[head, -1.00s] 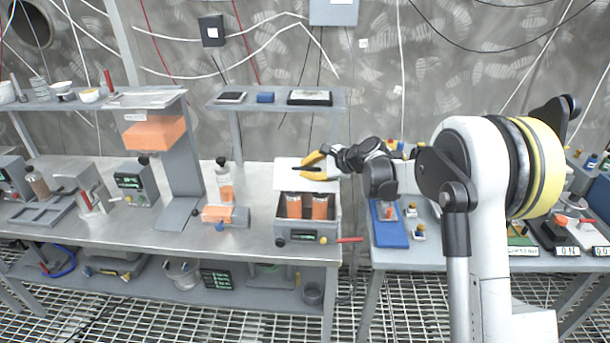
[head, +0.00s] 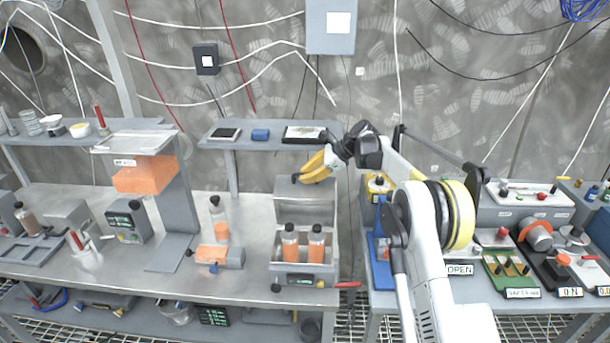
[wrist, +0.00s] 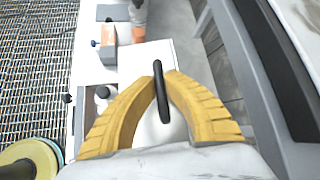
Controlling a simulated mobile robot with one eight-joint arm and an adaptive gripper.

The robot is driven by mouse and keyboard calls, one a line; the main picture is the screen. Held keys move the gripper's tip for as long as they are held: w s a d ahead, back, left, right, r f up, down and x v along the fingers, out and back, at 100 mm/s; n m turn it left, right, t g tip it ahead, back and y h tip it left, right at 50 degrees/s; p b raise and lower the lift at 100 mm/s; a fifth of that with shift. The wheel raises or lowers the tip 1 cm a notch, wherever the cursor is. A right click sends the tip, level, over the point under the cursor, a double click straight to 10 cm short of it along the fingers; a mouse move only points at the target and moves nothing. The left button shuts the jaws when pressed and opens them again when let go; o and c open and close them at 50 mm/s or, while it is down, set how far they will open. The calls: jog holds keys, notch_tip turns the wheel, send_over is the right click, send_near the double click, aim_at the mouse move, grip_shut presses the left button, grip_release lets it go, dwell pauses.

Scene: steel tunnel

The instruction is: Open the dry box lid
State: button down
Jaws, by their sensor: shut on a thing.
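The dry box (head: 305,278) stands at the right end of the long steel bench, with two orange bottles (head: 289,243) showing inside. Its grey lid (head: 305,205) stands raised steeply at the back of the box. My yellow-fingered gripper (head: 303,178) is at the lid's upper edge, shut on the black lid handle (wrist: 160,92). In the wrist view the fingers (wrist: 165,78) close around this handle, with the pale lid (wrist: 150,58) beyond it. The lid's hinge line is partly hidden behind the bottles.
A shelf (head: 265,133) with small items is just behind and above the lid. A red lever (head: 347,285) sticks out at the box's right. An orange part (head: 220,256) and a bottle (head: 219,220) stand to the left. A second bench with several devices is at right.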

jog(key=shift+w+f, duration=0.1)
jog(key=shift+w, duration=0.2)
jog(key=c, duration=1.5)
grip_release()
jog(key=shift+o, duration=0.2)
jog(key=v, duration=1.2)
